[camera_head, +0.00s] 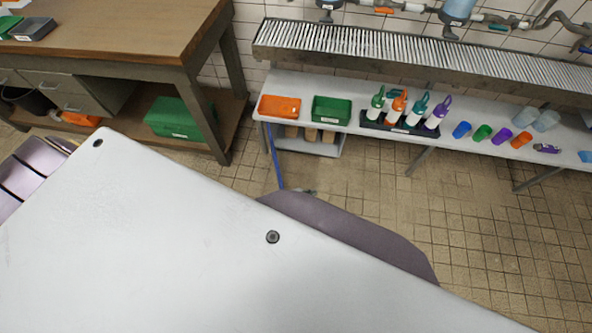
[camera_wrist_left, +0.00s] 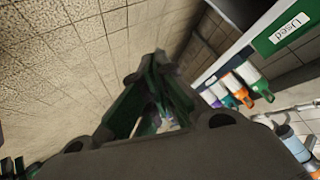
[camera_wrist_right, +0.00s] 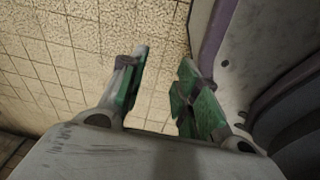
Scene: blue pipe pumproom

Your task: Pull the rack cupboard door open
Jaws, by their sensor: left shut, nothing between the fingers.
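I cannot make out the rack cupboard or its door in any view. In the left wrist view my left gripper (camera_wrist_left: 158,62) is shut with nothing between its green-padded fingers, above the tiled floor. In the right wrist view my right gripper (camera_wrist_right: 164,62) is open and empty, its green-padded fingers apart over floor tiles, beside my own white and purple body. I cannot pick out either gripper in the head view, where a large white part of mine fills the foreground.
A wooden workbench (camera_head: 120,62) with drawers stands at the left, a green crate (camera_head: 184,121) on its lower shelf. A long low bench (camera_head: 355,103) along the wall holds an orange bin (camera_head: 280,107), a green bin (camera_head: 331,110), bottles and cups. Tiled floor (camera_head: 470,210) is clear at right.

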